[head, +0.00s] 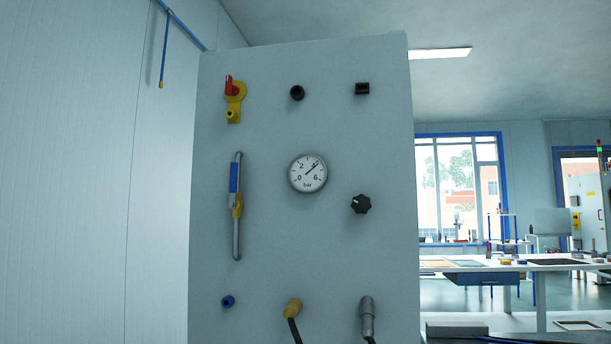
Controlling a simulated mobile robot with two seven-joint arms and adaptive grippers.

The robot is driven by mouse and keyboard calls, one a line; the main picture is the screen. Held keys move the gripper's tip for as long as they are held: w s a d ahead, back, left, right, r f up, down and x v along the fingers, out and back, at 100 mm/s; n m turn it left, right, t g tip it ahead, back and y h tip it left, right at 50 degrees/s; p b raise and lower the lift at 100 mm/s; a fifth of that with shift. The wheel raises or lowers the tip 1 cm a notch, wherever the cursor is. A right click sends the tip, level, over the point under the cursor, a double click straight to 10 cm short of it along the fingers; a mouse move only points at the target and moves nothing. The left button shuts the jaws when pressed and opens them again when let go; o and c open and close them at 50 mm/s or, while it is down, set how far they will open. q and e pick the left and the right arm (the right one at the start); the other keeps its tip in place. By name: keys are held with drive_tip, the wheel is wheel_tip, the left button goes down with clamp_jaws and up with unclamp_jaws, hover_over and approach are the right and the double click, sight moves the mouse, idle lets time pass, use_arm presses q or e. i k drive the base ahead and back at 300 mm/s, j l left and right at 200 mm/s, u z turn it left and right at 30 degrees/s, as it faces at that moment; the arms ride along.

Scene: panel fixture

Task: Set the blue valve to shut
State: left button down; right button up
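The blue valve's lever (234,178) is at the middle left of the light grey panel (270,240) in the head view. The lever points up and lies along a vertical grey pipe (237,240). A yellow valve body (238,206) sits on the pipe at the lever's lower end. Neither of my grippers is in view, and nothing touches the lever.
Around the valve are a red-handled yellow switch (234,100), a pressure gauge (307,173), a black knob (361,204), a blue fitting (228,301), and yellow (293,307) and grey (367,318) cable plugs. The space before the panel looks clear.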

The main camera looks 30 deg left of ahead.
sight(234, 167)
drive_tip(key=u, duration=1.25)
